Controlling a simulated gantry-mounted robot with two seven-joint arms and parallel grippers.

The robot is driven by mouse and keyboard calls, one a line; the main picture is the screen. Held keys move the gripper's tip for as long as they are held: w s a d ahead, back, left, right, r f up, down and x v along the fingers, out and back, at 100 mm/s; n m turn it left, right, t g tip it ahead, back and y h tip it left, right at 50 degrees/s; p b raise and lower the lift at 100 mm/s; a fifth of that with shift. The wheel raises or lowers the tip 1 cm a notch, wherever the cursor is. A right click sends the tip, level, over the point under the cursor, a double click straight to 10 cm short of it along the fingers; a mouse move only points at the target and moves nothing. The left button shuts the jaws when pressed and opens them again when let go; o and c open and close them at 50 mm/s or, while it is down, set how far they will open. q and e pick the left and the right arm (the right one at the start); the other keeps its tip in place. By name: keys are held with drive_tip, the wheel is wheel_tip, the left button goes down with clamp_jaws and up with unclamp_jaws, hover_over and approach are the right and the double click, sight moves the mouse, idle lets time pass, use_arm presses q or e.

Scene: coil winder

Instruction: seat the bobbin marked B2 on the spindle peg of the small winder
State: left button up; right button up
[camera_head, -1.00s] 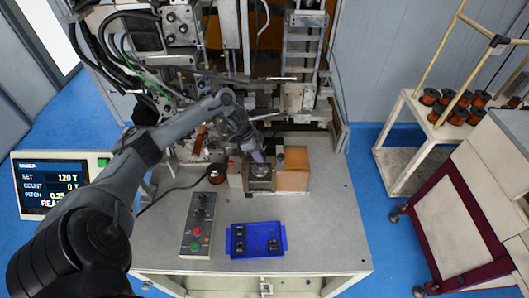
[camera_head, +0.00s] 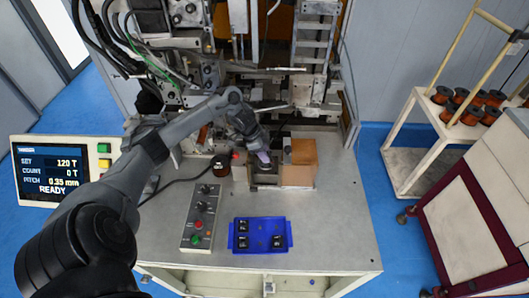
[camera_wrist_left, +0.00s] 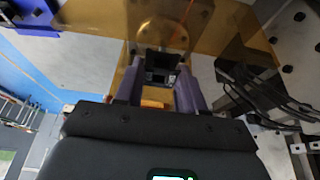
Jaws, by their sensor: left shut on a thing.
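My left gripper (camera_head: 263,158) is over the small winder (camera_head: 264,180), just left of the orange-brown block. In the left wrist view its two purple fingers (camera_wrist_left: 160,88) are shut on a small dark bobbin (camera_wrist_left: 160,73). I cannot read its mark, and in the head view the fingers hide it. The spindle peg is hidden by the gripper, so I cannot tell whether the bobbin touches it. The blue tray (camera_head: 260,248) in front holds a few dark bobbins, two at its left and one (camera_head: 279,242) at its right. My right gripper is not in view.
The orange-brown block (camera_head: 299,165) stands close to the right of the winder. Large machinery rises behind. The table's right side is clear.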

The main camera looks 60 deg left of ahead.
use_arm(q)
drive_tip(key=shift+s+a+p, duration=0.15)
drive_tip(key=shift+p, duration=0.3)
idle(0.4)
idle(0.3)
drive_tip(key=shift+f, duration=0.3)
drive_tip(key=shift+f+b, duration=0.55)
drive_tip(key=shift+f, duration=0.2)
drive_tip(key=shift+f, duration=0.1)
drive_tip(key=o, duration=1.1)
